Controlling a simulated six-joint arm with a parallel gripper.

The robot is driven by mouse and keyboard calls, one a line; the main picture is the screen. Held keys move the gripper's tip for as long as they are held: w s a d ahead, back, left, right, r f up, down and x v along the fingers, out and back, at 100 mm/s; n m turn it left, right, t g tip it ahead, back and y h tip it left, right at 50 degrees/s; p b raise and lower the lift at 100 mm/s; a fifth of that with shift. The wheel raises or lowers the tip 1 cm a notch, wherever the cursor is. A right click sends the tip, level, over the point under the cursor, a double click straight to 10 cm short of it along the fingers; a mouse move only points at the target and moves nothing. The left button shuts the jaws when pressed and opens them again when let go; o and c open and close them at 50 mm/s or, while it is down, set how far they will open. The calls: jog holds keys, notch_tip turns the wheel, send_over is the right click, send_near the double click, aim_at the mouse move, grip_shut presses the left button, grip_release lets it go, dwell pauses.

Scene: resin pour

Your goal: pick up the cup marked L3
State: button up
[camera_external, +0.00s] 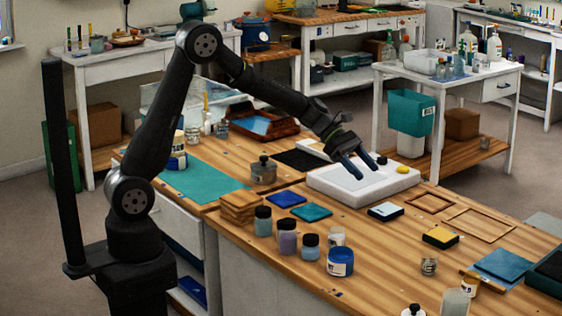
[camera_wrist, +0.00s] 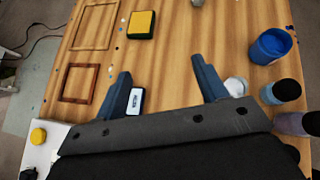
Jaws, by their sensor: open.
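No marking that I can read as L3 shows in either view. A small amber cup (camera_external: 470,285) with an unclear dark mark stands at the right of the bench in the external view. A small clear cup (camera_external: 428,266) stands left of it. My gripper (camera_external: 367,171) is open and empty above the white slab in the external view. In the wrist view its two fingers (camera_wrist: 160,66) are spread over bare wood. A white object (camera_wrist: 236,87), partly hidden, shows beside the right finger there; I cannot tell its marking.
An open blue jar (camera_external: 340,262) and several capped jars (camera_external: 263,221) stand at the front left of the bench (camera_external: 385,265). A yellow-topped block (camera_external: 440,236), a small labelled box (camera_external: 385,211) and wooden frames (camera_external: 480,224) lie to the right. The white slab (camera_external: 340,188) lies behind.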

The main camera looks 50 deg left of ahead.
jog(key=s+d+m+g+y, duration=0.1)
jog(key=s+d+y, duration=0.15)
jog(key=d, duration=0.85)
jog(key=s+d+g+y, duration=0.1)
jog(key=s+d+y, duration=0.15)
jog(key=d, duration=0.85)
send_near(435, 268)
jog(key=f, duration=0.2)
jog(key=d+f, duration=0.1)
jog(key=shift+w+t, duration=0.3)
jog(key=shift+w, duration=0.1)
jog(key=shift+s+x, duration=0.15)
jog(key=shift+x, duration=1.2)
jog(key=shift+s+x, duration=0.1)
jog(key=shift+x, duration=1.25)
jog(key=c, duration=1)
